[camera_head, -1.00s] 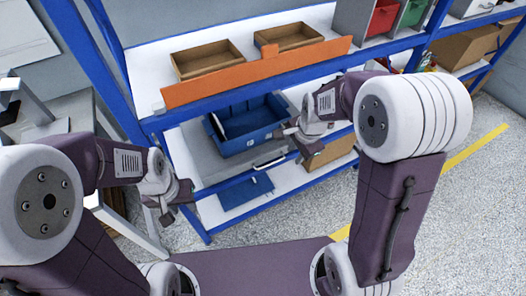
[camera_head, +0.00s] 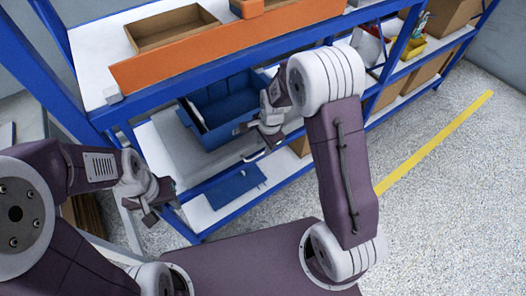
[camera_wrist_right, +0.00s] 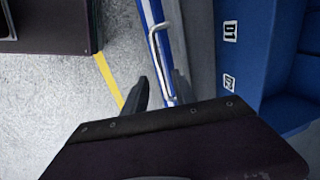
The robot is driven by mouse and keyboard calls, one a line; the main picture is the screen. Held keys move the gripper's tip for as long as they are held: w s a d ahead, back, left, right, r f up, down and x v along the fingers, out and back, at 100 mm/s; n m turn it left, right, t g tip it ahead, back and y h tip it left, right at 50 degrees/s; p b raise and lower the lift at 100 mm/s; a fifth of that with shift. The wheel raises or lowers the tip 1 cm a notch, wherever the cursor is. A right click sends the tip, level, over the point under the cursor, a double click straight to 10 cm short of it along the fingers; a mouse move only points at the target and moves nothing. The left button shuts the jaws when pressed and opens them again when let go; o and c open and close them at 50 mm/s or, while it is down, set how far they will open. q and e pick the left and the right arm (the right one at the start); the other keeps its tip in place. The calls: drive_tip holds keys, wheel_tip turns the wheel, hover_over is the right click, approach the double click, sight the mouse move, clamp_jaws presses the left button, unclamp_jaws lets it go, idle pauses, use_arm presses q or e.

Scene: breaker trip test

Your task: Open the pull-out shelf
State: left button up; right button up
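The pull-out shelf (camera_head: 178,137) is a grey board at the middle level of the blue rack, under a blue bin (camera_head: 222,108). Its pale bar handle (camera_head: 256,155) is on the front edge, and the handle also shows in the right wrist view (camera_wrist_right: 162,27). My right gripper (camera_head: 250,128) is near the handle, in front of the blue bin.
A blue flat piece (camera_head: 237,186) lies on the lower shelf. An orange board (camera_head: 225,48) fronts the upper shelf, with a brown tray (camera_head: 172,27) behind it. A blue rack post (camera_head: 45,65) stands at left. The floor at right, with a yellow line (camera_head: 435,145), is clear.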

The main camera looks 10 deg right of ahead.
drive_tip(key=f, duration=0.2)
drive_tip(key=w+f, duration=0.1)
drive_tip(key=f, duration=0.1)
drive_tip(key=shift+a+b, duration=0.15)
drive_tip(key=shift+b, duration=0.25)
drive_tip(key=shift+s, duration=0.1)
clamp_jaws()
idle(0.9)
